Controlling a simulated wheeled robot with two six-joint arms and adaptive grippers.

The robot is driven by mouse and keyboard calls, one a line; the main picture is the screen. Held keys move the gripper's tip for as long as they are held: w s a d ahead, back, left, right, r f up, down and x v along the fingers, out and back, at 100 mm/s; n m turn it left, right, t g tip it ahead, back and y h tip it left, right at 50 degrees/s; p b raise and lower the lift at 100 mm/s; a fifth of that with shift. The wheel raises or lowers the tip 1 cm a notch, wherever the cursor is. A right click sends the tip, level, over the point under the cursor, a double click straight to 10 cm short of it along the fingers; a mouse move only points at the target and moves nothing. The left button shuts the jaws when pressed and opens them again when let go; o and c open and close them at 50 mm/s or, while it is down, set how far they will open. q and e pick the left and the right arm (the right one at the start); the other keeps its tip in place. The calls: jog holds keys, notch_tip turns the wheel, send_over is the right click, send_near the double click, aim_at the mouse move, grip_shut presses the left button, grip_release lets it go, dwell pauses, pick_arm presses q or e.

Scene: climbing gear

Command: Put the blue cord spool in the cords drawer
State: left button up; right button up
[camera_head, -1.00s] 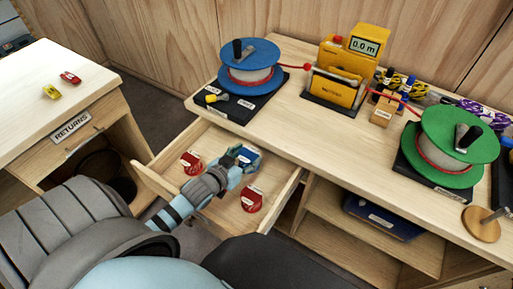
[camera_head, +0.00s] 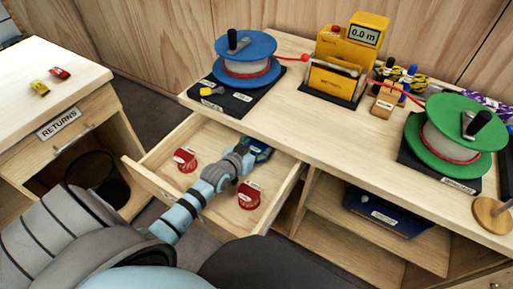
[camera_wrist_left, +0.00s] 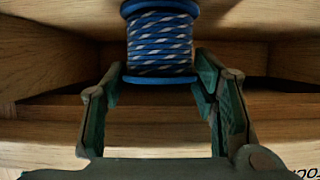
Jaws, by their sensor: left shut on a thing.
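The blue cord spool (camera_wrist_left: 160,45), wound with blue and white patterned cord, is between the fingertips of my left gripper (camera_wrist_left: 157,78) in the left wrist view. My left gripper (camera_head: 249,158) is shut on it. In the head view the spool (camera_head: 259,149) is partly hidden behind the gripper, at the back right of the open drawer (camera_head: 151,183). I cannot tell whether the spool touches the drawer floor. The drawer's front label is too small to read. My right gripper is not in view.
Two red spools, one at left (camera_head: 185,159) and one at right (camera_head: 249,195), lie in the drawer. Above it, the bench holds a blue reel (camera_head: 246,45), a yellow meter (camera_head: 349,50) and a green reel (camera_head: 425,153). A returns table (camera_head: 40,115) stands left.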

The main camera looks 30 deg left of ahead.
pick_arm(q)
jog(key=shift+f, duration=0.15)
jog(key=o, duration=1.2)
jog(key=shift+s+r, duration=0.15)
jog(key=shift+r, duration=0.15)
jog(key=p+v, duration=0.5)
jog(key=v, duration=0.6)
jog(key=shift+s+r+p, duration=0.1)
jog(key=shift+s+p, duration=0.2)
jog(key=shift+s, duration=0.05)
jog(key=shift+r, duration=0.1)
